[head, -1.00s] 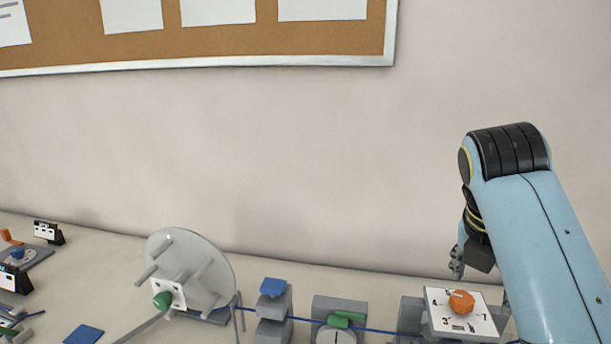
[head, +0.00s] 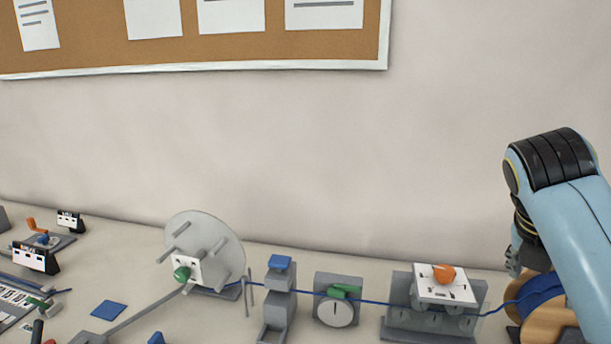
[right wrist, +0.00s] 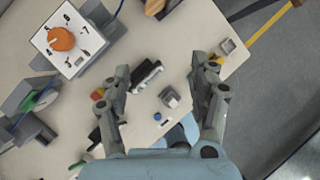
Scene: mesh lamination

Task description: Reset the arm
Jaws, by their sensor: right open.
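My right arm (head: 575,215) comes in from the right in the head view. Its gripper (head: 514,262) is partly hidden by the arm and hangs right of the box with the orange knob (head: 444,274). In the right wrist view the right gripper (right wrist: 164,75) is open and empty, its two fingers apart above the table (right wrist: 190,25). The orange knob (right wrist: 61,39) on its white numbered plate shows left of the fingers there. My left gripper is not in view.
A blue strand runs past a grey disc with pegs (head: 205,240), a blue-topped block (head: 279,263), a round dial (head: 335,313) and a wooden spool (head: 545,325). Small parts lie below the fingers in the wrist view. The table edge and floor (right wrist: 275,80) are at right.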

